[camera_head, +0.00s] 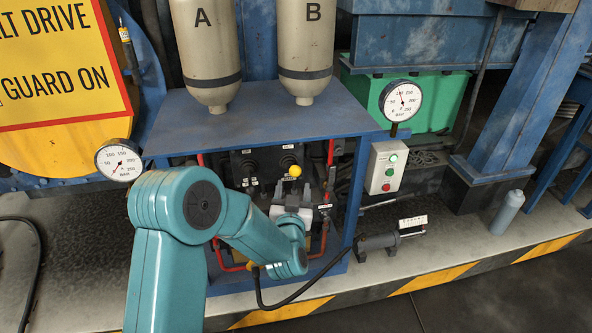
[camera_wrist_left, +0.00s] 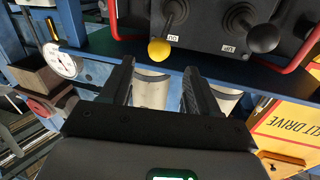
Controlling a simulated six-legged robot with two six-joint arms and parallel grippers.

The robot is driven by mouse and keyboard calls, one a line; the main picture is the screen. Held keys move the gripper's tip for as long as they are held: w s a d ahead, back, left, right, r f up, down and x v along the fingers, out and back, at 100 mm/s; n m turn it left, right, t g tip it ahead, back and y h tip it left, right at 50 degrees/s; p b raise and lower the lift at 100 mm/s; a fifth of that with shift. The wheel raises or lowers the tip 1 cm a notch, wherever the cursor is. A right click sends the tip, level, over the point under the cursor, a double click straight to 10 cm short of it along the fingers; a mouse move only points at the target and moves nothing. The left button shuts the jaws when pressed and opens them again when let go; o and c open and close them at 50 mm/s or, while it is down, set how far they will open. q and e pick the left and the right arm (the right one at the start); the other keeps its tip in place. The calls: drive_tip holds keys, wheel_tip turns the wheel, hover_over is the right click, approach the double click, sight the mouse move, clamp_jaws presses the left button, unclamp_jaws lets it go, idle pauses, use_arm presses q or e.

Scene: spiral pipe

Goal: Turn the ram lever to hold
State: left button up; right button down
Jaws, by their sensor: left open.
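A black control panel (camera_head: 262,168) stands under the blue shelf and carries two levers. One lever has a yellow knob (camera_head: 295,171), seen large in the left wrist view (camera_wrist_left: 159,49). The other has a black knob (camera_wrist_left: 262,38). The frames do not clearly show which one is the ram lever; the labels are tiny. My left gripper (camera_head: 293,205) is in front of the panel, just below the yellow knob. In the left wrist view its fingers (camera_wrist_left: 160,88) are apart and empty, with the yellow knob beyond them, not between them. My right gripper is not in view.
Tanks A (camera_head: 205,50) and B (camera_head: 305,50) stand on the blue shelf (camera_head: 255,118). Red pipes (camera_head: 329,165) flank the panel. A button box (camera_head: 384,167), two gauges and a small cylinder (camera_head: 378,243) with a hose are nearby. The floor at front right is clear.

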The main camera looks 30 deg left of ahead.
sight(295, 175)
use_arm(q)
drive_tip(key=x, duration=0.8)
drive_tip(key=shift+w+p, duration=0.2)
drive_tip(key=shift+p, duration=0.1)
